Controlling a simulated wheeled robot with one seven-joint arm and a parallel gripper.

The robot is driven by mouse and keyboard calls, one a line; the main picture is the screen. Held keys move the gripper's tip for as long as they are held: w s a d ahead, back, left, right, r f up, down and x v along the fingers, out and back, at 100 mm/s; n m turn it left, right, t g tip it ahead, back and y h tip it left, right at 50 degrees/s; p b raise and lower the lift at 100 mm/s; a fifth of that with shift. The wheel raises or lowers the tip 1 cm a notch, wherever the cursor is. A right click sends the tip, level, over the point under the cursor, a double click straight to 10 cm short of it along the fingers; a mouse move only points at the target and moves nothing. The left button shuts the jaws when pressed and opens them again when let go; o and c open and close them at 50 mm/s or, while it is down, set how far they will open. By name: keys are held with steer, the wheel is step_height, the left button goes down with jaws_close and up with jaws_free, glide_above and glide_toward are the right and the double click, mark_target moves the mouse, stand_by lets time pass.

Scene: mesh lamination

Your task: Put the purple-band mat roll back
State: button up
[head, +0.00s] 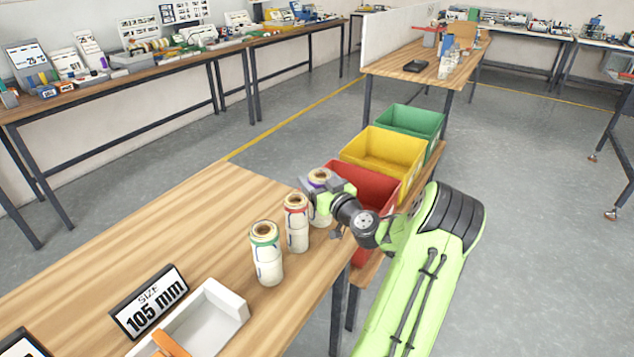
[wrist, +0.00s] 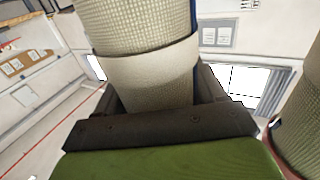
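The purple-band mat roll (head: 320,207) stands upright near the right edge of the wooden table, at the far end of a row of rolls. Its base looks to be on the table top. My gripper (head: 333,192) reaches it from the right. In the wrist view the pale woven roll (wrist: 150,75) sits between my two dark fingers (wrist: 160,100), which lie close against both its sides. The gripper looks shut on it. Part of the roll's side is hidden by the gripper in the head view.
The red-band roll (head: 297,228) stands close beside, and the green-band roll (head: 267,262) nearer. A 105 mm size sign (head: 150,302) and a white tray (head: 238,307) are at the front. Red (head: 366,186), yellow (head: 385,152) and green (head: 412,121) bins line the table's right side. The table's left is clear.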

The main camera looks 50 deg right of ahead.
steer(key=o, duration=0.4)
steer(key=shift+c, duration=0.2)
steer(key=shift+s+r, duration=0.15)
steer(key=shift+s, duration=0.1)
steer(key=v, duration=1.1)
steer(key=shift+s+b, duration=0.25)
steer(key=shift+b, duration=0.2)
steer(key=shift+a, duration=0.1)
